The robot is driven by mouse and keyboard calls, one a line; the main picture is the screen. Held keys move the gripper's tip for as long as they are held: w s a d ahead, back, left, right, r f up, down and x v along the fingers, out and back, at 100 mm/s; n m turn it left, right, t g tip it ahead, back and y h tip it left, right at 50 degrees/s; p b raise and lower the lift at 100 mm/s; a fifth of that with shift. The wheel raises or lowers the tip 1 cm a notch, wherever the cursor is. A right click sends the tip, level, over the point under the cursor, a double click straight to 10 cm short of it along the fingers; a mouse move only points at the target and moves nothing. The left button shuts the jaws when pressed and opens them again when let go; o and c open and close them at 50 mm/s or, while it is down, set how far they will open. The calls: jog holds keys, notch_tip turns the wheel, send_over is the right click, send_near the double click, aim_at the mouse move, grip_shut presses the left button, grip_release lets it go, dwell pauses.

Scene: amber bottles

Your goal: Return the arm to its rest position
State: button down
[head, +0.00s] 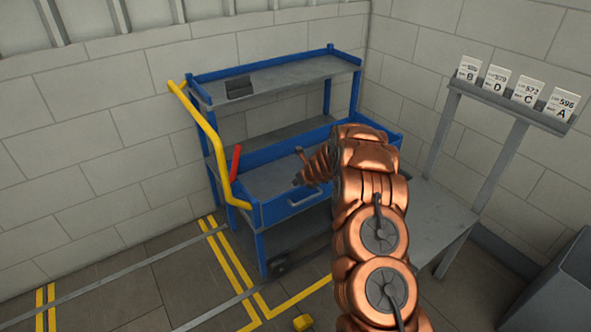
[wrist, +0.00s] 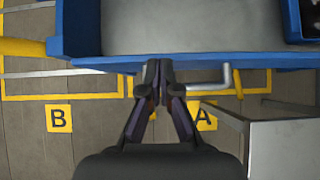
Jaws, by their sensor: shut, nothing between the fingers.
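My gripper (wrist: 158,68) shows in the wrist view with its two dark fingers together and nothing between them. Its tips appear in front of the near edge of a blue cart (wrist: 220,60). No amber bottle is visible in either view.
The cart has a yellow handle (head: 207,130) and a red lever (head: 236,162). A grey table (head: 440,215) with a rack of lettered cards (head: 527,88) stands to the right. A dark bin (head: 560,285) is at the lower right. Open floor with yellow lines lies left.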

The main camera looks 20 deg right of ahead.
jog(key=s+a+r+n+y, duration=0.15)
jog(key=a+r+n, duration=0.35)
jog(key=r, duration=0.6)
jog(key=s+a+r+n+g, duration=0.2)
jog(key=s+a+r+n, duration=0.45)
jog(key=s, duration=0.35)
jog(key=s+a+r+n+g, duration=0.3)
jog(key=s+a+r+n, duration=0.3)
jog(key=s, duration=0.4)
jog(key=s+d+r+n+g+h, duration=0.1)
jog(key=s+n, duration=0.7)
jog(key=s, duration=1.1)
jog(key=s+d+r+n+g+h, duration=0.1)
jog(key=s+n, duration=0.7)
jog(key=s, duration=1.1)
jog(key=g+h+p, duration=0.1)
jog(key=g, duration=0.1)
jog(key=shift+r+g, duration=0.35)
jog(key=shift+g, duration=0.05)
